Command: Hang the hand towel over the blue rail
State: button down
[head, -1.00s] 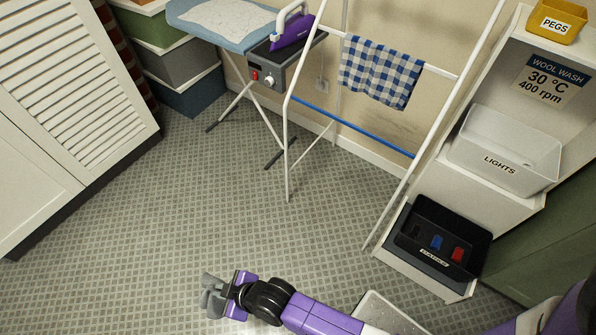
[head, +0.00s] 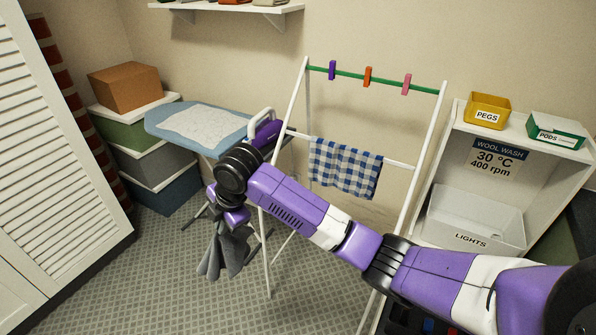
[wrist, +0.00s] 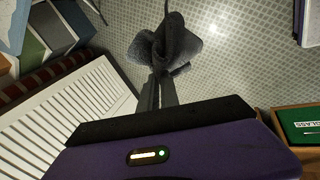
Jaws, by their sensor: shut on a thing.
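My gripper (head: 232,220) is shut on the grey hand towel (head: 228,254), which hangs down bunched below it, clear of the floor. In the wrist view the towel (wrist: 166,42) is gathered between the fingertips (wrist: 158,88). The white drying rack (head: 434,125) stands behind and right of my gripper. The blue rail is hidden behind my arm in the head view now. The gripper and towel are at the rack's left side, in front of the ironing board.
A green rail (head: 385,84) with three pegs tops the rack. A blue-white checked cloth (head: 345,168) hangs on the white rail below. The ironing board (head: 160,120) with a purple iron (head: 266,132) stands left. A shelf unit (head: 450,150) is at right. Floor at front left is clear.

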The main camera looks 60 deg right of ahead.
jog(key=s+d+r+n+g+h, duration=0.1)
jog(key=s+d+r+g, duration=0.1)
jog(key=s+d+r, duration=0.3)
jog(key=s+d+r+n+g+h+p, duration=0.1)
jog(key=s+d+r, duration=0.15)
jog(key=d, duration=0.45)
jog(key=s+d+r+n+g+h, duration=0.1)
jog(key=s+d+r+g+h, duration=0.15)
jog(key=s+d, duration=0.35)
jog(key=w+d, duration=0.3)
jog(key=d, duration=1.9)
notch_tip(320, 180, down, 20)
jog(key=b, duration=1.2)
jog(key=s+a+f+t+h+p, duration=0.15)
jog(key=a+f+p, duration=0.25)
jog(key=a+p, duration=0.55)
jog(key=a+f+h+b, duration=0.4)
jog(key=f+b, duration=0.4)
jog(key=f, duration=0.2)
jog(key=shift+a+f+h+b, duration=0.3)
jog(key=shift+a+f, duration=0.05)
jog(key=shift+a, duration=0.35)
